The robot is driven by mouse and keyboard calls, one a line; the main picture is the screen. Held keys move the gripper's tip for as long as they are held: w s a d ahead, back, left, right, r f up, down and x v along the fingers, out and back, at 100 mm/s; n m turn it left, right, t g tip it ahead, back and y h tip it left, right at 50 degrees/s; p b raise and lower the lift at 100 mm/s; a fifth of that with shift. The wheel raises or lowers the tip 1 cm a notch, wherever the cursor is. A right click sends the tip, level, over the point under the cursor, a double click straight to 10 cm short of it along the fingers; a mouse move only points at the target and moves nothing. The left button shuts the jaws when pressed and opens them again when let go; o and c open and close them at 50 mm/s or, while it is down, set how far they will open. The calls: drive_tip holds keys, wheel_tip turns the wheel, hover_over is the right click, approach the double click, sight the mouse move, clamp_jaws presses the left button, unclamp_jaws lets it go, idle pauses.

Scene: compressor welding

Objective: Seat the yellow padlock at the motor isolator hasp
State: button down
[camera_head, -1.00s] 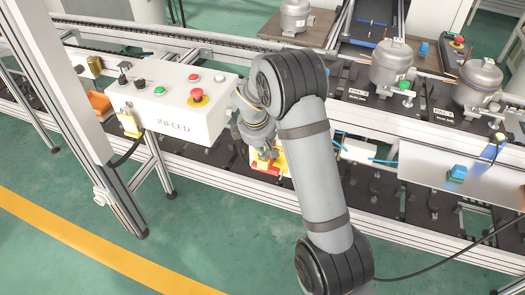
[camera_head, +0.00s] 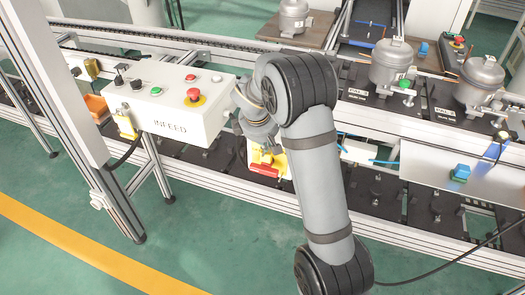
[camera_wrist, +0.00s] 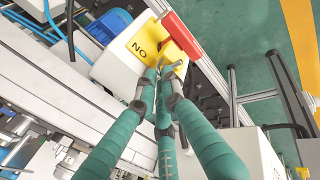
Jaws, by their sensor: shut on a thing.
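The motor isolator is a pale box (camera_wrist: 116,50) with a yellow plate (camera_wrist: 143,42) lettered in black and a red handle (camera_wrist: 181,35), upper middle of the wrist view. In the head view its red handle (camera_head: 265,170) shows below the INFEED box's right end. My gripper (camera_wrist: 167,72), with green fingers, is shut at the plate's lower edge by the handle. The yellow padlock (camera_wrist: 172,54) is at the fingertips, largely hidden and hard to tell from the yellow plate. A small grey metal piece shows there. I cannot tell whether the padlock sits in the hasp.
The white INFEED box (camera_head: 170,112) with buttons and a red emergency stop (camera_head: 194,97) stands left of my arm. Metal compressors (camera_head: 391,62) stand on the line at right. Rails and a frame post (camera_head: 62,85) border the area. The green floor in front is open.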

drive_tip(key=shift+w+d, duration=0.1)
drive_tip(key=shift+d, duration=0.15)
drive_tip(key=shift+s+a+f, duration=0.15)
drive_tip(key=shift+s+a, duration=0.05)
drive_tip(key=shift+s, duration=0.05)
drive_tip(key=shift+a+f+b, duration=0.1)
drive_tip(key=shift+f+b, duration=0.3)
drive_tip(key=shift+b, duration=0.1)
drive_tip(key=shift+s+a+f+h+b, duration=0.1)
drive_tip(key=shift+s+f+h+b, duration=0.1)
drive_tip(key=shift+s+h+b, duration=0.1)
drive_tip(key=c, duration=2)
unclamp_jaws()
drive_tip(key=shift+s+a+f, duration=0.1)
drive_tip(key=shift+s+a, duration=0.05)
drive_tip(key=shift+o, duration=0.9)
drive_tip(key=shift+w+a+f, duration=0.1)
drive_tip(key=shift+w, duration=0.3)
